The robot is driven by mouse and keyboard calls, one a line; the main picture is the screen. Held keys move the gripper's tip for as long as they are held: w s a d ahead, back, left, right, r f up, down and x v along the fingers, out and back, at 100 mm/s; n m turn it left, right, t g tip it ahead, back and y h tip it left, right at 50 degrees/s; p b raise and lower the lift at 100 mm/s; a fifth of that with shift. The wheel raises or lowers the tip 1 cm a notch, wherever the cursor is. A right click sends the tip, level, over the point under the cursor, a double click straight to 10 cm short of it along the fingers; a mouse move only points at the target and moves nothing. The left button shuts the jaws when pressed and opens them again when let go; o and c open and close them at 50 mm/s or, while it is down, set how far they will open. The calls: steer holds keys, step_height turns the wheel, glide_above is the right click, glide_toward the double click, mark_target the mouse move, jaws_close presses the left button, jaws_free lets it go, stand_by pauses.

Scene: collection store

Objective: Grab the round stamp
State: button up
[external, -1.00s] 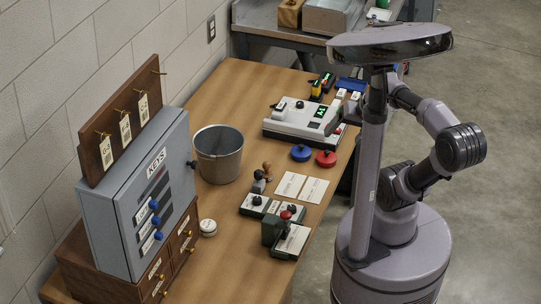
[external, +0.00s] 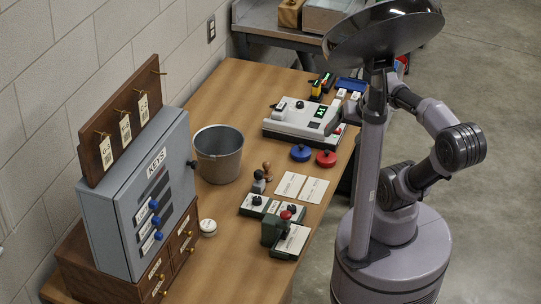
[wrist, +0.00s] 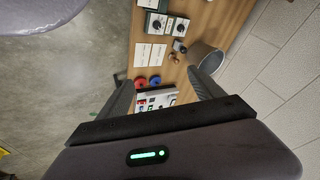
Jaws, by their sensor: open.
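A small stamp with a brown wooden handle (external: 267,169) and a grey block with a dark top (external: 258,183) are close together on the wooden table, near the bucket. I cannot tell for sure which of these is round. In the wrist view the brown handle (wrist: 173,58) and the grey block (wrist: 179,46) are small and far off. My gripper (wrist: 157,76) is open and empty, with its two fingers spread and well away from the table. In the external view I cannot make out the gripper.
A metal bucket (external: 219,155), white cards (external: 313,189), black-knobbed units (external: 257,201), a red-knobbed device (external: 274,228), blue (external: 301,153) and red (external: 326,158) round items and a white machine (external: 299,120) crowd the table. A grey key cabinet (external: 140,215) stands left.

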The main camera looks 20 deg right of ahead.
steer(key=c, duration=0.6)
steer(key=m+y+b, duration=0.2)
steer(key=m, duration=2.3)
glide_above(268, 171)
steer(key=s+d, duration=0.2)
step_height(268, 171, down, 30)
steer(key=shift+r, duration=0.1)
steer(key=shift+c, duration=0.2)
steer(key=b+x, duration=0.1)
steer(key=x, duration=0.3)
steer(key=b+x, duration=0.1)
steer(key=x, duration=0.1)
steer(key=shift+s+d+f+b, duration=0.1)
steer(key=shift+s+f+b, duration=0.15)
steer(key=shift+b, duration=0.05)
steer(key=shift+s+r, duration=0.1)
steer(key=shift+r, duration=0.1)
steer(key=shift+c, duration=1.1)
jaws_close()
